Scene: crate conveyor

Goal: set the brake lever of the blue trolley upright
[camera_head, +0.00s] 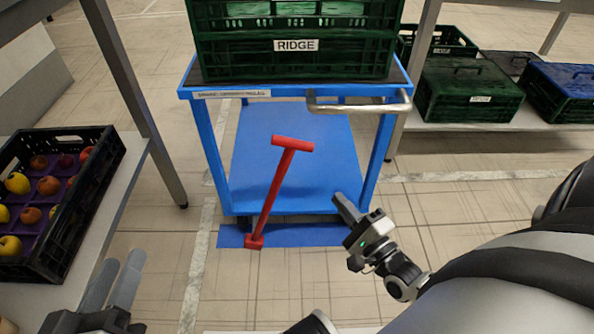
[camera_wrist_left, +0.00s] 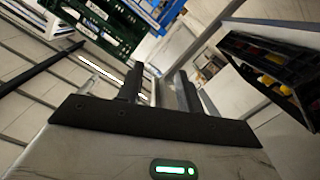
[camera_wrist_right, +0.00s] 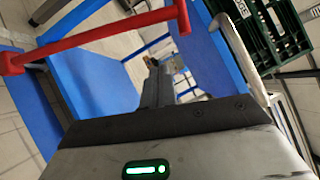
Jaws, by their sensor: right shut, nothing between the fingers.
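The blue trolley (camera_head: 222,160) stands ahead of me. Its red brake lever (camera_head: 274,195) rises from a foot at the trolley's near lower edge to a T-shaped handle. The lever slants to the right in the head view, so it is not straight up there. It also crosses the upper left of the right wrist view (camera_wrist_right: 95,38). My right gripper (camera_head: 340,199) is shut and empty, right of the lever and apart from it. My left gripper (camera_head: 122,270) is open and empty, low at the left, far from the lever.
Green crates, one labelled RIDGE (camera_head: 300,62), are stacked on the trolley's top. A metal push handle (camera_head: 360,107) sticks out at its near right. A black crate of fruit (camera_head: 62,235) is on a table at the left. More crates (camera_head: 470,92) are on a shelf at the right.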

